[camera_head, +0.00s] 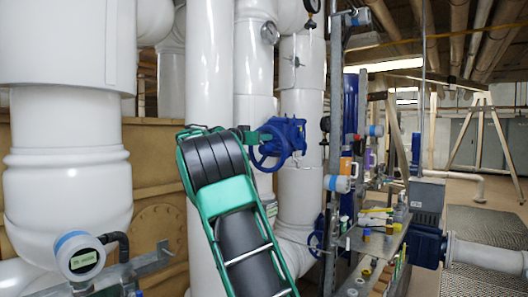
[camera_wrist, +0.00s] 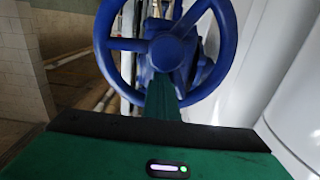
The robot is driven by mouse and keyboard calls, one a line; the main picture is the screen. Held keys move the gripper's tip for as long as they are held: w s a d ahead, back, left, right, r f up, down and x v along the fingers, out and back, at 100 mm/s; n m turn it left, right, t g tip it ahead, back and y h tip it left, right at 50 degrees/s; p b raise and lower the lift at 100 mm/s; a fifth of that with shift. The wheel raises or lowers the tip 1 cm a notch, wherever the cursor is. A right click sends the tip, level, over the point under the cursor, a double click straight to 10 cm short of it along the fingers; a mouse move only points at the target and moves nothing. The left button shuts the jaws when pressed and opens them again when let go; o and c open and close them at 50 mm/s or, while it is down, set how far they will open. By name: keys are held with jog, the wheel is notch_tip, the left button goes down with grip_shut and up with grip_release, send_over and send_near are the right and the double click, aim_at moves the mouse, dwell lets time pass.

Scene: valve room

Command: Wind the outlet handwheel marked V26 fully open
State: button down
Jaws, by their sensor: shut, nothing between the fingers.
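A blue handwheel (camera_head: 268,150) with a blue gearbox body sits on a white vertical pipe at the middle of the head view. In the wrist view the blue wheel (camera_wrist: 120,44) fills the upper middle, with its rim, spokes and round hub facing me. I cannot read a V26 mark on it. My gripper (camera_head: 250,134) is at the wheel's left side in the head view. In the wrist view my gripper (camera_wrist: 162,82) is shut and empty, its green fingers overlapping the lower rim just below the hub. I cannot tell whether they touch the wheel.
A second, smaller blue handwheel (camera_head: 317,236) is lower down. A metal shelf (camera_head: 372,246) with bottles and tools stands to the right. Large white pipes (camera_head: 210,70) and a round gauge (camera_head: 80,256) crowd the left. Open floor (camera_head: 490,190) lies at the far right.

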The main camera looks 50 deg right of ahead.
jog(key=shift+s+f, duration=0.25)
jog(key=shift+s, duration=0.7)
jog(key=s+a, duration=0.1)
jog(key=a, duration=1.1)
jog(key=shift+d, duration=0.1)
jog(key=s+d+f+n+y, duration=0.2)
jog(key=s+d+f+y, duration=0.25)
jog(key=f, duration=0.65)
jog(key=s+a+f+n+y, duration=0.3)
jog(key=s+f+y, duration=0.2)
jog(key=s+f, duration=0.55)
jog(key=s+a+f+n+y, duration=0.2)
jog(key=s+a+f+y, duration=0.2)
jog(key=s+a+f, duration=0.5)
jog(key=s+a+f+n+g+y, duration=0.1)
jog(key=s+a+f+n+y, duration=0.2)
jog(key=s+a+f, duration=0.7)
jog(key=s+a+y, duration=0.1)
jog(key=s+a, duration=0.2)
jog(key=a, duration=0.2)
jog(key=shift+s+a+f+n+g+y, duration=0.25)
jog(key=shift+s+a+n+g+y, duration=0.05)
jog(key=shift+s+y, duration=0.1)
